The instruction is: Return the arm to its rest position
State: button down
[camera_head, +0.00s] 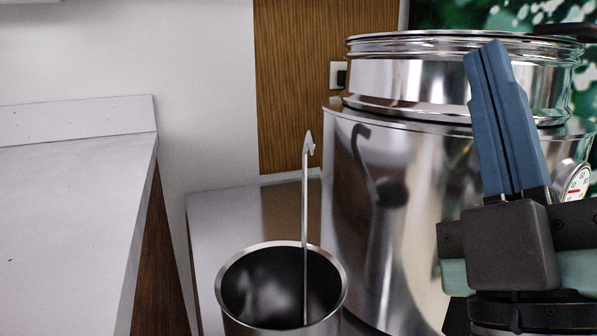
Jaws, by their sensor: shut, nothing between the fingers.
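My gripper (489,52) is at the right of the head view. Its two long blue fingers point up and lie together, shut, with nothing between them. Its dark body and part of my arm show below, cut off by the bottom and right edges. In the picture the gripper lies in front of a large shiny metal vessel (385,245) and hides part of it. I cannot tell the exact gap between them.
An open metal pot (232,312) stands at the bottom middle, with a thin hooked metal handle (305,200) rising from it. A dial gauge (577,185) sits on the vessel at right. A pale counter (70,220) fills the left; its visible top is clear.

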jog(key=a+r+m+y+p, duration=0.3)
jog(key=a+r+m+p, duration=0.5)
jog(key=a+r, duration=0.4)
notch_tip(320, 180, up, 37)
jog(key=a+m+p, duration=0.1)
jog(key=p, duration=3.5)
jog(key=shift+w, duration=0.25)
jog(key=shift+a+f, duration=0.1)
